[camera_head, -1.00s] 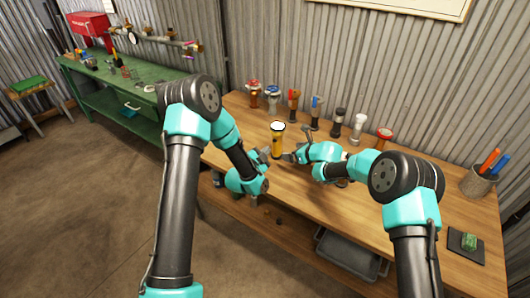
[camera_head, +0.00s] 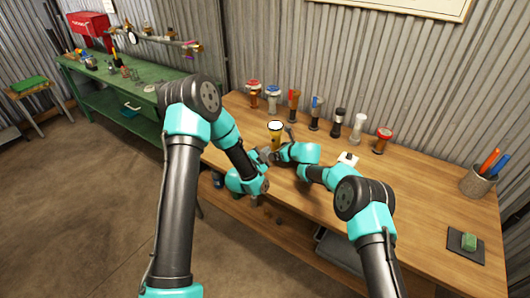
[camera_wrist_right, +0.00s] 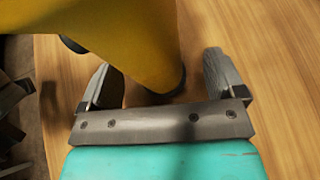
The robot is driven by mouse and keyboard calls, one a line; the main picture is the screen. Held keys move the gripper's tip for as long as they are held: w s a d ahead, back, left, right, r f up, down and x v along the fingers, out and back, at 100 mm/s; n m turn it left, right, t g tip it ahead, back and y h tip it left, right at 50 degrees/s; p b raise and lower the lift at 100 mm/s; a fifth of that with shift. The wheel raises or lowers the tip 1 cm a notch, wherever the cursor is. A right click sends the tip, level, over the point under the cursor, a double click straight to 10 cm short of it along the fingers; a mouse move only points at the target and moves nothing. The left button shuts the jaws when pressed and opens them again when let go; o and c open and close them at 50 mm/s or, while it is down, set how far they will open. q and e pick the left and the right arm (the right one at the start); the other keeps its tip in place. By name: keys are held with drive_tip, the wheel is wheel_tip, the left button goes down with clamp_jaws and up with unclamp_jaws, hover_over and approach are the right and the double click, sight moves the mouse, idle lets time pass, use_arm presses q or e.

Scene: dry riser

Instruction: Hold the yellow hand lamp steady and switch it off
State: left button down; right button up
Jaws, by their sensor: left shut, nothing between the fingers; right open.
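The yellow hand lamp (camera_head: 275,137) stands upright on the wooden bench, its pale round top facing up. In the right wrist view its yellow body (camera_wrist_right: 135,35) and dark lower end fill the upper middle. My right gripper (camera_wrist_right: 158,70) is open, with a finger on each side of the lamp's lower part. A gap shows beside the right finger; I cannot tell whether the left finger touches. My left gripper (camera_head: 266,155) is shut and empty, close in front of the lamp. The lamp's switch cannot be made out.
Several valve-like fittings and lamps (camera_head: 338,122) stand in a row along the back of the bench (camera_head: 430,180). A pen cup (camera_head: 478,181) and a dark mat with a green block (camera_head: 468,242) are at the right. The bench's right middle is clear.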

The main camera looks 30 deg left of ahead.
drive_tip(key=shift+a, duration=0.1)
drive_tip(key=c, duration=0.9)
idle(1.9)
idle(0.7)
